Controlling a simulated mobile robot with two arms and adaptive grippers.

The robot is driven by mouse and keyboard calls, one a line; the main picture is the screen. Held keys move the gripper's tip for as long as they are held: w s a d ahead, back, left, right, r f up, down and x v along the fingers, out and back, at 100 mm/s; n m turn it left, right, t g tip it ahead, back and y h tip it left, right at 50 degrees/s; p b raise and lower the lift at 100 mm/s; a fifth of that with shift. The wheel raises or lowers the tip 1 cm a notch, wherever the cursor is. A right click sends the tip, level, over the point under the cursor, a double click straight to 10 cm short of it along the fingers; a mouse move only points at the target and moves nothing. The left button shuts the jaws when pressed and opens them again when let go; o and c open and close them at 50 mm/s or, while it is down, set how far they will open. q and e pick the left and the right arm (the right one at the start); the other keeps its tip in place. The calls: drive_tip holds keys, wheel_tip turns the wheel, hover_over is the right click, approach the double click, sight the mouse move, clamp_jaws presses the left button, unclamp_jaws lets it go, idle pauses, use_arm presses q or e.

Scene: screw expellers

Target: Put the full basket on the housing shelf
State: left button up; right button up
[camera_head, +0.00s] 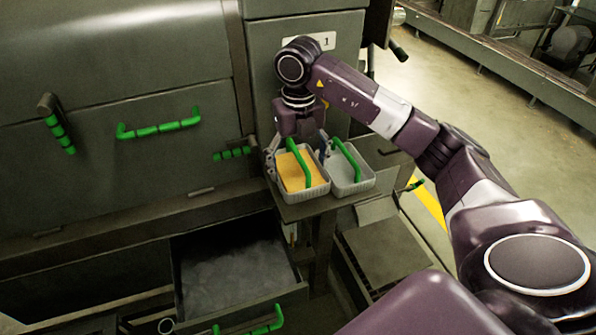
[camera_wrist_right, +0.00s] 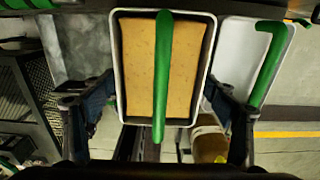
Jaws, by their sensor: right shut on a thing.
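The full basket (camera_head: 305,194) is a light grey tray filled with a yellow-tan block under a green bar handle. It is at the left part of the small housing shelf (camera_head: 288,211), level; I cannot tell whether it touches the shelf. My right gripper (camera_head: 297,146) comes down over its back end and is shut on it. In the right wrist view the full basket (camera_wrist_right: 185,122) lies between the two fingers. A second basket (camera_head: 357,186), grey inside with a green handle, stands close at its right. My left gripper is out of view.
The large grey machine housing (camera_head: 130,75) with green handles fills the left. An open drawer (camera_head: 235,280) with greyish contents juts out below the shelf. A step-like grey box (camera_head: 385,250) stands right of the drawer. Open floor (camera_head: 470,100) lies to the right.

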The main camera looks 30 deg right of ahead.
sight(298, 178)
wheel_tip(298, 178, down, 2)
drive_tip(key=shift+f+p, duration=0.25)
drive_tip(key=shift+p, duration=0.4)
drive_tip(key=shift+w+f+p, duration=0.15)
drive_tip(key=shift+p, duration=0.15)
drive_tip(key=shift+f, duration=0.2)
drive_tip(key=shift+f, duration=0.2)
drive_tip(key=o, duration=1)
